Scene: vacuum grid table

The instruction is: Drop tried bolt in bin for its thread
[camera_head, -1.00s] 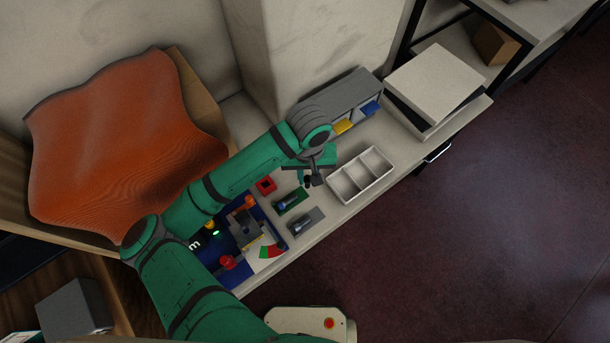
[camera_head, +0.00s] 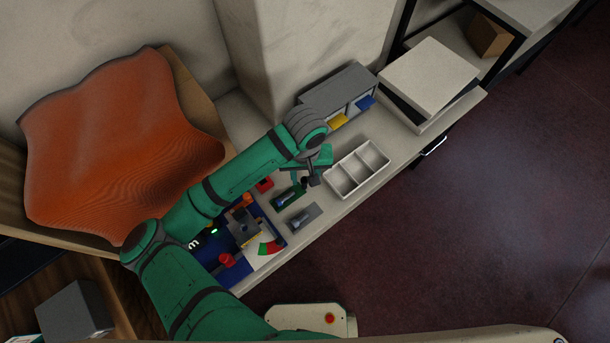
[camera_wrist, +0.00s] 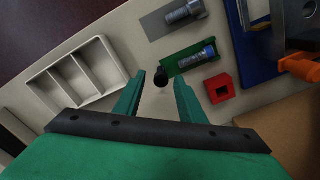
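My gripper (camera_wrist: 158,97) is open, its two green fingers apart. It also shows in the head view (camera_head: 308,178), above the table between the tray and the green pad. A small black rounded piece (camera_wrist: 160,77) shows between and just beyond the fingertips; I cannot tell whether it is a bolt. A bolt with a bluish end (camera_wrist: 197,60) lies on the green pad (camera_wrist: 176,68). A grey bolt (camera_wrist: 183,14) lies on the grey pad (camera_wrist: 155,27). A white tray (camera_head: 341,182) with three empty compartments stands beside the gripper, also in the wrist view (camera_wrist: 102,48).
A grey rack (camera_head: 330,87) with yellow (camera_head: 339,120) and blue (camera_head: 366,103) bins stands behind. A red block (camera_wrist: 220,88) is near the green pad. A blue board (camera_head: 222,259) carries a metal fixture, a red knob and a red-green dial. A pale box (camera_head: 428,75) stands at the table's far end.

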